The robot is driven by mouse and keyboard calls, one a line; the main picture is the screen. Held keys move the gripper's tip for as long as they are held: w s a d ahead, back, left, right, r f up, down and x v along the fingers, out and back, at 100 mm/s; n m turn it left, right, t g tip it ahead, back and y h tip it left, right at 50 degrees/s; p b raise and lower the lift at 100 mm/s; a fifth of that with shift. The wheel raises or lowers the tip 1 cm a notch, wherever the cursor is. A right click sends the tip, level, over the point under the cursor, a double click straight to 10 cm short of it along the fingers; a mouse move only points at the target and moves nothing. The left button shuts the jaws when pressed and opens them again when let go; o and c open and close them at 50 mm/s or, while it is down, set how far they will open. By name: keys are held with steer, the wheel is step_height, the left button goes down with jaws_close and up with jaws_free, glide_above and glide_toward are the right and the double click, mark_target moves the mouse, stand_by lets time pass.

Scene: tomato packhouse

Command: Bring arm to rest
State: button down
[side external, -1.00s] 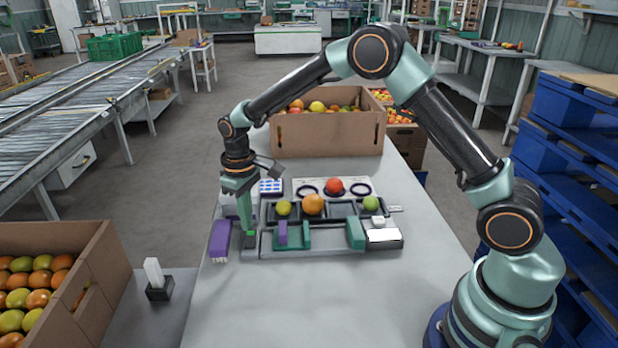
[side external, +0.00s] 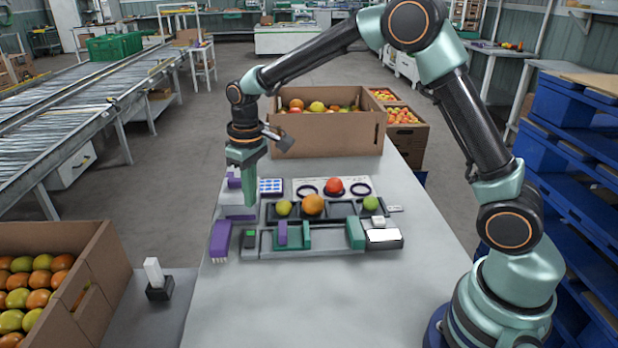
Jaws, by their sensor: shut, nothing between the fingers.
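My gripper (side external: 249,201) hangs pointing down above the left end of the dark sorting tray (side external: 340,240), clear of it. Its fingers are shut with nothing between them. My arm arches from the lower right over the grey table (side external: 300,310). In the tray's row sit a yellow-green tomato (side external: 283,207), an orange one (side external: 312,204) and a green one (side external: 370,203). A red tomato (side external: 333,186) sits on the ringed white board (side external: 360,181) behind them. A small dark block with a green top (side external: 250,236) is below my gripper.
A purple brush-like tool (side external: 220,240) lies left of the tray. A cardboard box of tomatoes (side external: 328,140) stands at the table's back; another (side external: 75,270) is at left. Blue pallets (side external: 575,170) stand at right. The table's front is clear.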

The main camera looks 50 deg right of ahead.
steer(key=s+d+r+m+t, duration=0.1)
steer(key=s+d+r+t, duration=0.15)
steer(key=s+r, duration=0.65)
steer(key=s+d+r+t, duration=0.1)
steer(key=s+d, duration=0.1)
steer(key=s, duration=0.3)
steer(key=s+d+r+m+t, duration=0.1)
steer(key=s, duration=0.4)
steer(key=shift+s+d+r+m, duration=0.15)
steer(key=shift+d+r+m, duration=0.15)
steer(key=shift+d+r, duration=0.1)
steer(key=shift+t, duration=0.25)
